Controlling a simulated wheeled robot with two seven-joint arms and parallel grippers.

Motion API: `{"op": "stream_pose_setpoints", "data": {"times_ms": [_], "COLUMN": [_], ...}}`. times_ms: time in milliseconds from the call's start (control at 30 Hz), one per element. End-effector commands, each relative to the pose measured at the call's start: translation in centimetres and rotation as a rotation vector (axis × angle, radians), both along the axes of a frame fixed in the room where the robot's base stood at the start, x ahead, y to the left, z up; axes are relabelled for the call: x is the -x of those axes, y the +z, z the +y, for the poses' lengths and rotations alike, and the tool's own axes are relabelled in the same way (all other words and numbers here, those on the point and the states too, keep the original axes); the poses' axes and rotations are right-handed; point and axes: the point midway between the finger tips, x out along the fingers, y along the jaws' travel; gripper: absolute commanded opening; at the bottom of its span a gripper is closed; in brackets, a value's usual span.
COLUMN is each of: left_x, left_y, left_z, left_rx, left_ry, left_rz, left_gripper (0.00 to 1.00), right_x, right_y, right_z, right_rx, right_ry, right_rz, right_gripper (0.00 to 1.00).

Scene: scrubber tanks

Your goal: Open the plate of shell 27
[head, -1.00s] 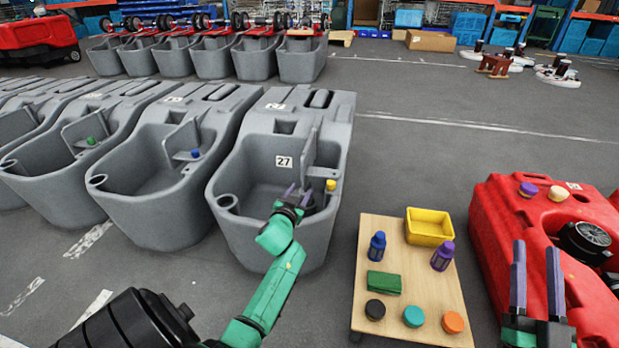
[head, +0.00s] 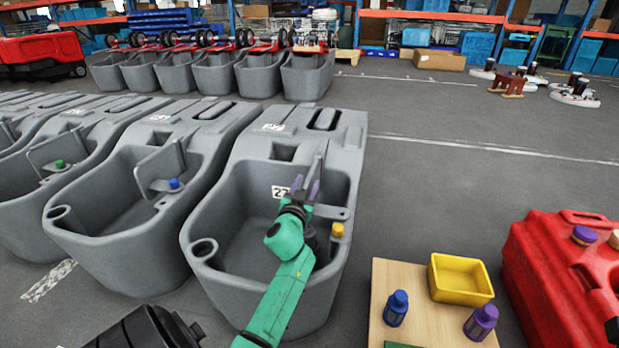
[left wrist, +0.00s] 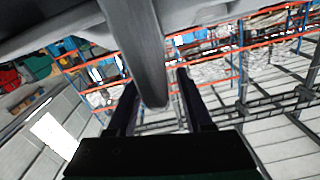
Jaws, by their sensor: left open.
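A yellow knob (head: 337,230) sits on a ledge on the right. My left gripper (head: 306,186) is inside the tub at the plate, its fingers open and pointing away from me. In the left wrist view, a grey edge, seemingly the plate (left wrist: 145,50), reaches down between the open fingers (left wrist: 157,100); contact cannot be told. My right gripper is out of view.
Similar grey tubs (head: 120,215) stand close on the left. A wooden cart top (head: 420,325) with a yellow bin (head: 460,279), a blue bottle (head: 396,308) and a purple bottle (head: 481,322) is at front right, beside a red shell (head: 550,265).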

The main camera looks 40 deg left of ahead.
Motion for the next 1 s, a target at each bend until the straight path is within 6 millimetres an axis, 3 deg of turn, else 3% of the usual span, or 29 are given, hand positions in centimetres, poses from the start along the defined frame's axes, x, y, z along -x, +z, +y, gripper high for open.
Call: {"op": "stream_pose_setpoints", "data": {"times_ms": [167,200,333,1000], "left_x": [0.01,0.00,0.00,-0.01], "left_y": [-0.01,-0.01,-0.01,-0.06], "left_z": [-0.03,-0.02,-0.02,-0.05], "left_rx": [0.000,0.000,0.000,-0.001], "left_ry": [0.000,0.000,0.000,-0.001], "left_rz": [0.000,0.000,0.000,0.002], "left_gripper": [0.51,0.47,0.00,0.00], "right_x": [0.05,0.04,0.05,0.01], "right_y": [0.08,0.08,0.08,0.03], "right_z": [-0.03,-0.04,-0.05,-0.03], "right_rx": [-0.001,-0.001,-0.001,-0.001], "right_ry": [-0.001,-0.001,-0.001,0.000], "right_rz": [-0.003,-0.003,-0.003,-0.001], "right_gripper": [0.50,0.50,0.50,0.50]}}
